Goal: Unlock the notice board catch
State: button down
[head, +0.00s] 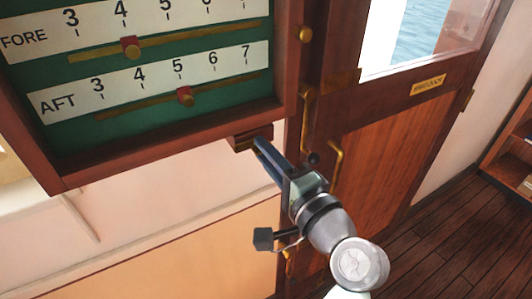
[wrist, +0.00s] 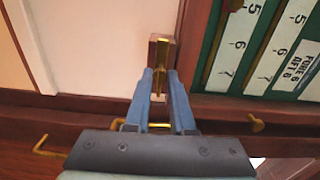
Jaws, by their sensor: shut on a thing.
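The notice board (head: 170,149) is a wood-framed green board with FORE and AFT number scales, on the left in the head view and at the right in the wrist view. Its catch (head: 240,142) is a small wooden block with a brass piece at the board's lower right corner. In the wrist view the upright brass piece of the catch (wrist: 162,58) stands between my blue fingertips. My gripper (head: 261,146) reaches up to it from the lower right and is shut on the brass piece. The fingers hide part of the catch in the head view.
A wooden door (head: 386,150) with a window and brass handle (head: 336,166) stands close to the right of my gripper. Brass sliders with red markers sit on the board's scales. A wooden shelf (head: 510,155) is at far right. Floor before the door is clear.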

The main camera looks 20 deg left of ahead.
jog(key=c, duration=1)
grip_release()
jog(key=shift+d, duration=0.1)
jog(key=b+v, duration=0.2)
jog(key=v, duration=1)
jog(key=shift+s+d, duration=0.25)
jog(key=shift+s, duration=0.1)
